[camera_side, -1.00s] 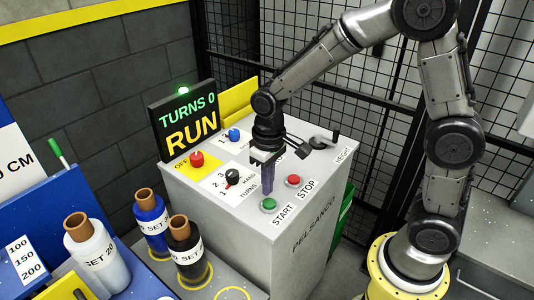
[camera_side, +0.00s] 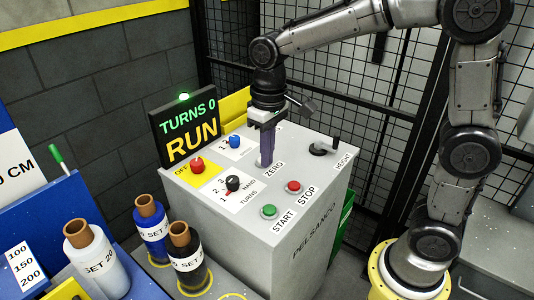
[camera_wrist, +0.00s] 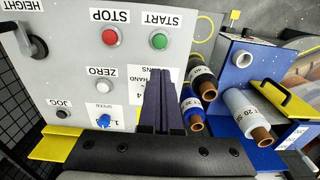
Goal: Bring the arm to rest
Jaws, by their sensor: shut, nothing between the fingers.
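My gripper (camera_side: 267,163) is shut and empty, its purple fingers pointing down over the grey control box (camera_side: 310,235). In the side view its tips overlap the panel beside the ZERO label; I cannot tell the exact gap. In the wrist view the closed fingers (camera_wrist: 162,72) are in front of the panel. The green START button (camera_side: 269,211) and red STOP button (camera_side: 293,187) are apart from the fingers. My arm is bent in an arch, reaching from the right.
The display (camera_side: 187,128) reads TURNS 0 and RUN, with a green lamp (camera_side: 184,97) lit. The height crank (camera_side: 322,149) stands at the panel's back right. Labelled rolls (camera_side: 185,246) stand at left. A mesh fence (camera_side: 400,110) stands behind. Above the panel is open room.

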